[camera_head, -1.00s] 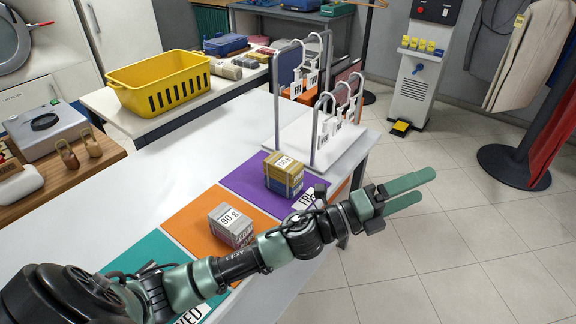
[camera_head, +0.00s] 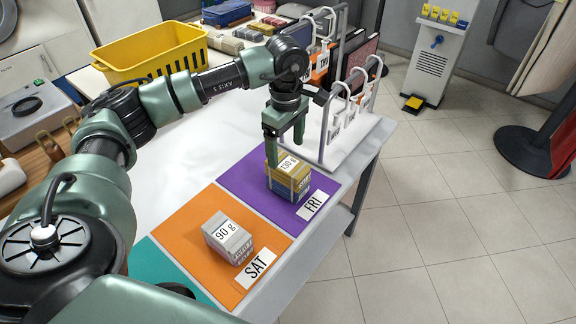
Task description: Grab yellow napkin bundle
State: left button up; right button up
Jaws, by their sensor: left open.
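The yellow napkin bundle (camera_head: 289,180) sits on the purple FRI mat (camera_head: 241,182) near the table's right end. It has a white label on top reading about 130 g. My left gripper (camera_head: 285,150) points down at the bundle, with its green fingers apart. One finger reaches down in front of the bundle's left top edge; the other is near its far top side. I cannot tell whether either touches it. My right gripper is not in view.
A grey 90 g bundle (camera_head: 229,238) sits on the orange SAT mat (camera_head: 172,230). A white rack with hanging tags (camera_head: 352,142) stands just right of the gripper. A yellow basket (camera_head: 150,52) is behind my arm.

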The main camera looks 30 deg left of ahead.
aim_at(288, 163)
pick_arm(q)
jog(key=shift+d+f, duration=0.1)
jog(key=shift+f, duration=0.4)
notch_tip(288, 163, down, 5)
jog(key=shift+w+d+r+p, duration=0.1)
jog(key=shift+r+p, duration=0.1)
jog(key=shift+p, duration=0.8)
jog(key=shift+f, duration=0.3)
jog(key=c, duration=1.6)
jog(key=shift+o, duration=0.2)
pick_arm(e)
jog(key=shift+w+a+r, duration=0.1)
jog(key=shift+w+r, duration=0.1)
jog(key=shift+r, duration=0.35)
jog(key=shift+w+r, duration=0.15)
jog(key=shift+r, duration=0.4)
pick_arm(q)
jog(key=shift+r, duration=0.1)
